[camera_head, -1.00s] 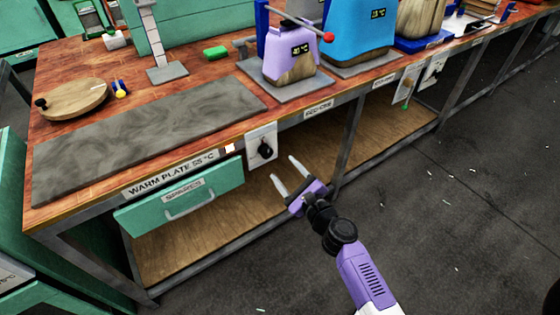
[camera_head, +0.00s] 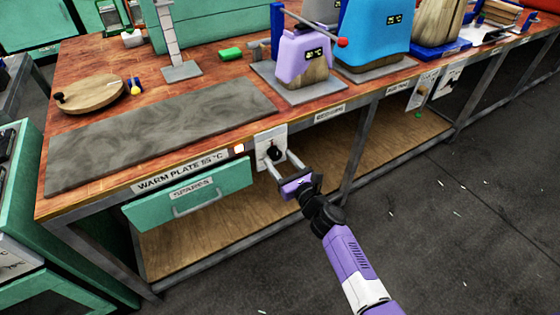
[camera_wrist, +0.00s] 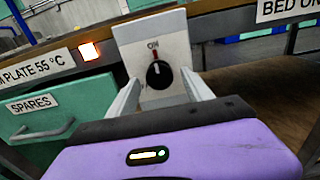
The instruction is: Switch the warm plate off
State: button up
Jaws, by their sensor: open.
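The warm plate (camera_head: 160,130) is a long grey slab on the bench top, with a "WARM PLATE 55 °C" label on the bench edge below it. Its switch is a black rotary knob (camera_head: 274,153) on a white panel (camera_head: 262,142) at the bench front. In the wrist view the knob (camera_wrist: 159,75) has its red mark pointing up to "ON". A small lamp (camera_wrist: 89,51) left of the panel glows orange. My gripper (camera_head: 285,168) is open, its two pale fingers pointing at the panel on either side of the knob. In the wrist view the gripper (camera_wrist: 163,98) holds nothing.
A green "SPARES" drawer (camera_head: 190,195) sits below the bench edge, left of the panel. A purple press (camera_head: 303,60) and a blue press (camera_head: 375,35) stand on the bench. A wooden shelf (camera_head: 200,240) lies underneath.

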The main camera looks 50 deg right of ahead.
jog(key=shift+w, duration=0.2)
jog(key=shift+c, duration=0.5)
grip_shut()
